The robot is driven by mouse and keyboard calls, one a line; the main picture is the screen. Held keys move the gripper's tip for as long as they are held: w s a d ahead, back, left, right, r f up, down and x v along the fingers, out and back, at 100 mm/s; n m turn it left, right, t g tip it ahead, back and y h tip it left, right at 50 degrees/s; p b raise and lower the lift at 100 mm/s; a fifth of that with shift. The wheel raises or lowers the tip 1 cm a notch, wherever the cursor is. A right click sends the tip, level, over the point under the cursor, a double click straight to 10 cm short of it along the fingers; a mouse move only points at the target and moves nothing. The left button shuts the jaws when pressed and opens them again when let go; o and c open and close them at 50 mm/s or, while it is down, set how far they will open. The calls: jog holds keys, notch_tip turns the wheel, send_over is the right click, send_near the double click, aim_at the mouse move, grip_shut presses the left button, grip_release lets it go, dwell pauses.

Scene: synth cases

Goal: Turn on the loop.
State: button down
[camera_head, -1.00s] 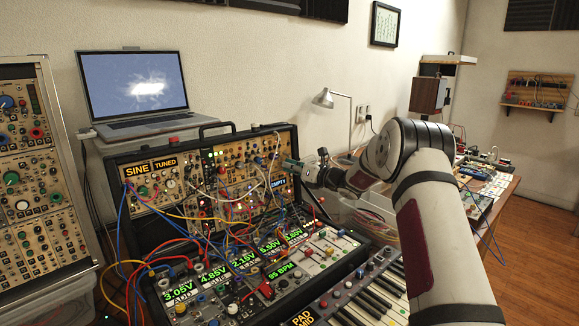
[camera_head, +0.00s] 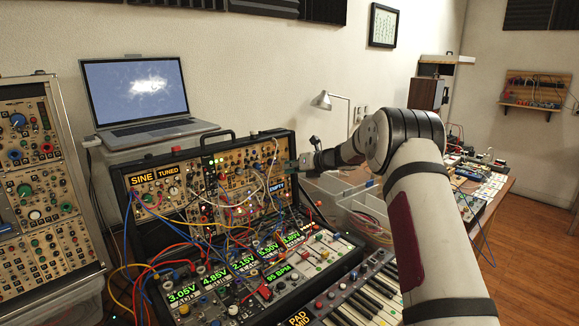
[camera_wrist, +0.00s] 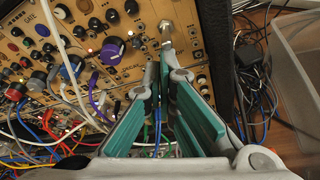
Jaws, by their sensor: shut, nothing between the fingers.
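A black modular synth case (camera_head: 288,140) with tan panels stands below the laptop, crossed by many cables. My gripper (camera_head: 290,165) is at the case's right side, near the upper right panels. In the wrist view, my gripper's (camera_wrist: 167,72) green fingers are shut with nothing held, their tips close to a tan panel (camera_wrist: 140,75). A silver toggle-like part (camera_wrist: 166,28) stands just beyond the tips, and a large purple knob (camera_wrist: 112,50) is to their left.
Patch cables (camera_wrist: 70,85) hang close left of the fingers. Clear plastic bins (camera_head: 345,200) are right of the case, and a keyboard (camera_head: 365,290) is in front.

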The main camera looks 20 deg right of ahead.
jog(key=shift+r+g, duration=0.25)
jog(key=shift+g, duration=0.05)
jog(key=shift+r, duration=0.15)
jog(key=shift+r, duration=0.7)
jog(key=shift+r, duration=0.1)
jog(key=s+d+r+p, duration=0.3)
jog(key=s+r+p, duration=0.3)
jog(key=shift+s+d+r, duration=0.15)
jog(key=shift+s+r, duration=0.05)
jog(key=shift+s, duration=0.05)
dwell(0.4)
